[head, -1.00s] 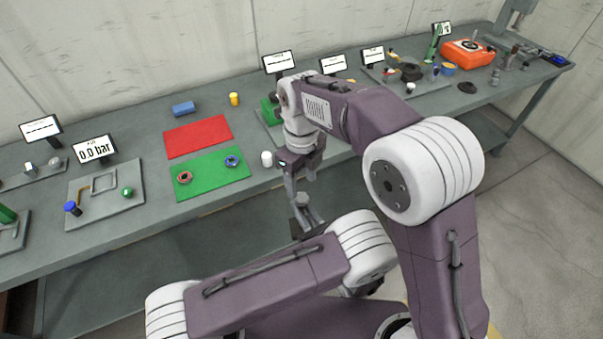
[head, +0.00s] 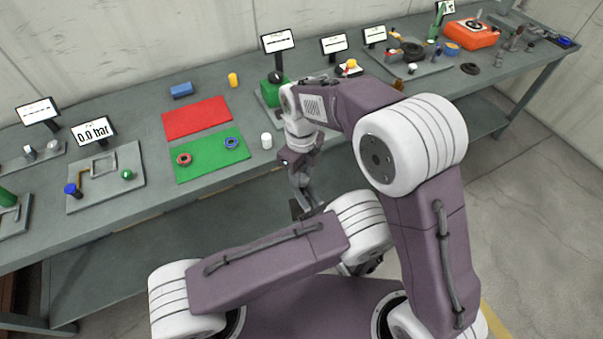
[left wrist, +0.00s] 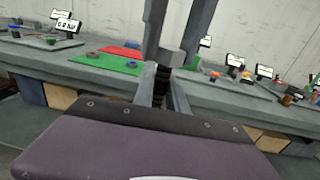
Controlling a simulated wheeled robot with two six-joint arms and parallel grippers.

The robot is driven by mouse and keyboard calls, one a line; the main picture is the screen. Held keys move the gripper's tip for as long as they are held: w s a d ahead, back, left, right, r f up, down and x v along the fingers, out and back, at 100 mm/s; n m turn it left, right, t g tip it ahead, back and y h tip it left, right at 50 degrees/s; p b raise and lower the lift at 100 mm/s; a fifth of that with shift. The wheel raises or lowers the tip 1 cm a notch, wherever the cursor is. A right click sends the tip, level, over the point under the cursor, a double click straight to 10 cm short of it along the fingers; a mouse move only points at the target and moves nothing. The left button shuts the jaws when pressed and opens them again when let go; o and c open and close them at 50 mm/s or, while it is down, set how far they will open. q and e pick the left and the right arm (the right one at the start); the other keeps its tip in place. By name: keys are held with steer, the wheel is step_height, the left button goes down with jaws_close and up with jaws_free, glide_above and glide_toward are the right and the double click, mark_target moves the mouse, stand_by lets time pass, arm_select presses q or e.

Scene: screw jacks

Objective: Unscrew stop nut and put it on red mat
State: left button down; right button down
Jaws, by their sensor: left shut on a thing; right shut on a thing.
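My right gripper (head: 301,180) points down in front of the bench edge in the head view. In the left wrist view its grey fingers (left wrist: 168,25) come from above and close around a small grey piece, apparently the stop nut (left wrist: 166,56). My left gripper (left wrist: 160,92) is below, shut on a dark ribbed part, apparently the screw jack's threaded spindle (left wrist: 160,76). The two grippers meet end to end; whether the nut is still on the thread cannot be told. The red mat (head: 197,118) lies flat and empty on the bench; it also shows in the left wrist view (left wrist: 121,51).
A green mat (head: 210,163) with a red ring (head: 184,159) and a blue ring (head: 231,143) lies before the red mat. A white cylinder (head: 266,141), blue block (head: 182,90) and yellow cylinder (head: 233,80) stand nearby. A green block (head: 271,95) is behind my right wrist.

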steer(key=n, duration=0.4)
steer(key=shift+r+n, duration=0.1)
steer(key=shift+n, duration=0.2)
steer(key=n, duration=0.3)
steer(key=shift+w, duration=0.1)
steer(key=n, duration=0.8)
steer(key=c, duration=1)
jaws_free()
steer(key=shift+o, duration=0.2)
